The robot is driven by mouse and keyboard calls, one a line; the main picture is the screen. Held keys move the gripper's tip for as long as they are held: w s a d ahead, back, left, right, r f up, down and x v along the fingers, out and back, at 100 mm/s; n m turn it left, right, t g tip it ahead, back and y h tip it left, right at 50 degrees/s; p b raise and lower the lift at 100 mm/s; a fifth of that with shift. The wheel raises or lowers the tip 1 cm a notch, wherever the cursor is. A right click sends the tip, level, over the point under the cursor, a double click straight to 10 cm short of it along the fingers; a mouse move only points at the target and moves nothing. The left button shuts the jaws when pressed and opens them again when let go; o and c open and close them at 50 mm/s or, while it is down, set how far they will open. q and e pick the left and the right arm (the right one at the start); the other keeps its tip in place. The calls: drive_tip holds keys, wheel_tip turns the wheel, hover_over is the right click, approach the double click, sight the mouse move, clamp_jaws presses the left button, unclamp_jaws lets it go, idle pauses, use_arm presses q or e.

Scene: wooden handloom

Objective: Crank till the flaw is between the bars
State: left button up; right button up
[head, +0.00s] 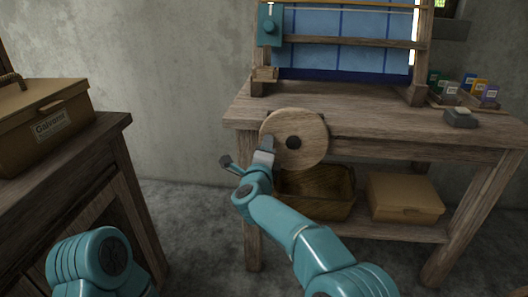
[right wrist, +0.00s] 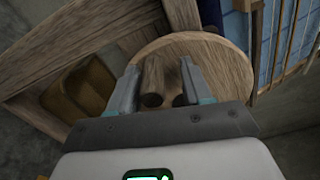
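The round wooden crank disc (head: 306,128) with a dark hub (head: 293,142) is on the front of the loom table. Blue cloth (head: 345,58) with darker lines hangs in the wooden frame above, crossed by a wooden bar (head: 350,42) and a thin pale rod near the top edge. I cannot make out a flaw in the cloth. My right gripper (head: 266,147) is at the disc's left side. In the right wrist view its fingers (right wrist: 159,78) stand apart over the disc (right wrist: 215,62), with dark round spots between them. My left gripper is out of view.
A brown basket (head: 318,195) and a box (head: 403,197) sit on the lower shelf. Small coloured packets (head: 470,85) stand at right. A cabinet (head: 85,150) with a box (head: 45,120) is at left.

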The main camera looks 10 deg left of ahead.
drive_tip(key=shift+a+f, duration=0.15)
drive_tip(key=shift+a, duration=0.05)
drive_tip(key=shift+s, duration=0.4)
drive_tip(key=s, duration=1.1)
drive_tip(key=shift+s, duration=0.15)
